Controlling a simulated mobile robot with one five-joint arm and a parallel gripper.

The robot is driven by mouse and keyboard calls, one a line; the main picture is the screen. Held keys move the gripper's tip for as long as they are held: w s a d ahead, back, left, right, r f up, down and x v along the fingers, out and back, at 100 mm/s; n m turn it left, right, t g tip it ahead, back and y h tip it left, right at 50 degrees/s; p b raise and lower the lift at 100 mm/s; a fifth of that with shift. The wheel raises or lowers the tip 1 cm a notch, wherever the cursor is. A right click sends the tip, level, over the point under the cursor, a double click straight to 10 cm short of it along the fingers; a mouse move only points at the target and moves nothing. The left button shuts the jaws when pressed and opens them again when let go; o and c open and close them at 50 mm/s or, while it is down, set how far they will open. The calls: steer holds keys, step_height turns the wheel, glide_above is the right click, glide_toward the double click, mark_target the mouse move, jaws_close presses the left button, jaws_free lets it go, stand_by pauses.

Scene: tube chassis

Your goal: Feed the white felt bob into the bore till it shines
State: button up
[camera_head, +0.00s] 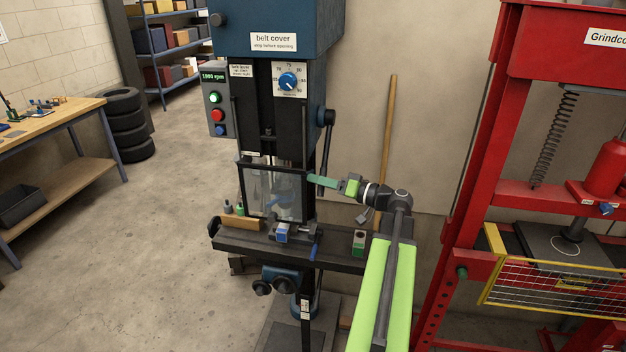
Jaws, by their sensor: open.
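The drill press (276,40) stands in the middle, with a clear, dark-framed guard (274,170) in front of its spindle. The white felt bob is not clearly made out behind the guard. A blue block (282,233) is held in the vise on the press table (335,256); its bore cannot be made out. A dark feed lever (325,150) with a black knob at its upper end hangs at the press's right side. My gripper (311,179) is open, its teal fingers pointing left at the lever's lower part. I cannot tell whether they touch or straddle it.
Small bottles on a wooden block (240,221) and a green-and-dark block (359,242) sit on the press table. A red press (484,150) with a yellow guard stands right.

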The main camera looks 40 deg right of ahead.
steer(key=shift+x, duration=1.2)
steer(key=shift+c, duration=0.2)
jaws_close()
steer(key=shift+w+d+f+b, duration=0.15)
steer(key=shift+d+f+b, duration=0.1)
steer(key=shift+b, duration=0.1)
steer(key=shift+o, duration=0.2)
jaws_free()
